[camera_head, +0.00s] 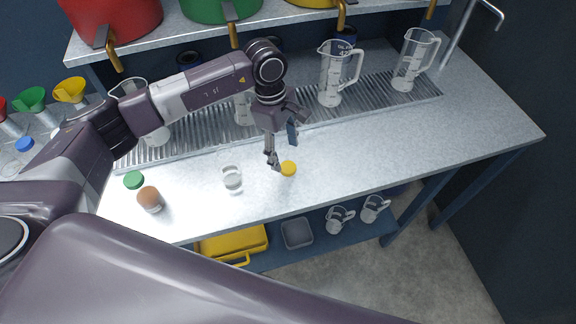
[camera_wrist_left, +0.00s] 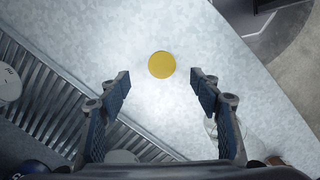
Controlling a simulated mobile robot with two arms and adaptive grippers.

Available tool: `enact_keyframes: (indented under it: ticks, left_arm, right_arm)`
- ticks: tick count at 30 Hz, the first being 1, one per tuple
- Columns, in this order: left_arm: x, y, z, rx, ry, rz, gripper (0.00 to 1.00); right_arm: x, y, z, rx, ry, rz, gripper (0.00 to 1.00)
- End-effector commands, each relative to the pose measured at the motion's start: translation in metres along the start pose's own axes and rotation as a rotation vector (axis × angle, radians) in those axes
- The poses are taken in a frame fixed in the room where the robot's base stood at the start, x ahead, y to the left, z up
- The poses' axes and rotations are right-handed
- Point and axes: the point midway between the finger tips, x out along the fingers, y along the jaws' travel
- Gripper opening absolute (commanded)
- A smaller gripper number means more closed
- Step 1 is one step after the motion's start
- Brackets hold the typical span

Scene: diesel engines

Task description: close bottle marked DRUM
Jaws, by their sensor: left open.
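A round yellow cap (camera_head: 288,168) lies on the metal counter; it also shows in the left wrist view (camera_wrist_left: 162,64). My left gripper (camera_head: 282,150) is open and empty above the counter, close to the cap. In the left wrist view the cap lies just beyond the gap between the fingertips (camera_wrist_left: 160,80). A clear open-looking jar (camera_head: 232,178) stands to the left of the cap. An amber-brown jar (camera_head: 149,199) stands further left, with a green cap (camera_head: 133,180) beside it. No DRUM marking is readable on either jar. My right gripper is not in view.
Clear measuring jugs (camera_head: 335,75) stand on the ribbed drain grate (camera_head: 300,113) behind. A shelf (camera_head: 290,18) with coloured drums and taps hangs above. Funnels (camera_head: 70,90) are at the far left. The counter (camera_head: 400,145) to the right is clear.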

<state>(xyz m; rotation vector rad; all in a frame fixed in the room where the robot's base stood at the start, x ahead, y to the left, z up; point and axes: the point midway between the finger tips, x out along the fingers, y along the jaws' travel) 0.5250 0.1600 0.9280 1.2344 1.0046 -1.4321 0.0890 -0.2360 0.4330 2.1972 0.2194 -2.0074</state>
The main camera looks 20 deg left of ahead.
Motion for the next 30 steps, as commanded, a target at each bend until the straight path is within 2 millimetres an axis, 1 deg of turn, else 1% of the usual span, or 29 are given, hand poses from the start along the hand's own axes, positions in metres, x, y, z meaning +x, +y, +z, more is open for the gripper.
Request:
enact_keyframes:
  ticks: [1, 4, 6, 9, 12, 21, 28, 29, 30]
  left_arm:
    - [0.004, -0.003, 0.003, 0.000, -0.001, -0.007, 0.58]
    - [0.018, -0.005, 0.005, 0.001, -0.002, -0.009, 0.58]
    - [0.030, -0.005, 0.005, -0.001, -0.001, -0.007, 0.58]
    - [0.041, -0.004, 0.005, 0.000, -0.001, -0.004, 0.58]
    - [0.045, -0.004, 0.004, 0.001, 0.000, -0.003, 0.58]
    - [0.046, -0.003, 0.004, 0.001, 0.000, -0.002, 0.58]
    - [0.045, -0.003, 0.004, 0.001, 0.000, -0.002, 0.33]
    - [0.045, -0.003, 0.004, 0.001, 0.000, -0.002, 0.30]
    - [0.045, -0.003, 0.004, 0.001, 0.000, -0.002, 0.30]
  right_arm:
    - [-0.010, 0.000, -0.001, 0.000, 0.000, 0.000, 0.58]
    - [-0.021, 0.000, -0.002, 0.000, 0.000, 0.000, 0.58]
    - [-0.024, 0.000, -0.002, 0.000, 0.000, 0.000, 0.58]
    - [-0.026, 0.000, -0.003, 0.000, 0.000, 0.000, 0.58]
    - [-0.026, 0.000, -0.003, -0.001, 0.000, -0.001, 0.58]
    - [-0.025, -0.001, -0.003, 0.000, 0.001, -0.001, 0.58]
    - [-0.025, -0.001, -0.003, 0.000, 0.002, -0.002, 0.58]
    - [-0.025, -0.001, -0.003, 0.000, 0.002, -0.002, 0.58]
    - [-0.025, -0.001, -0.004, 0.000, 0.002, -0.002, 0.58]
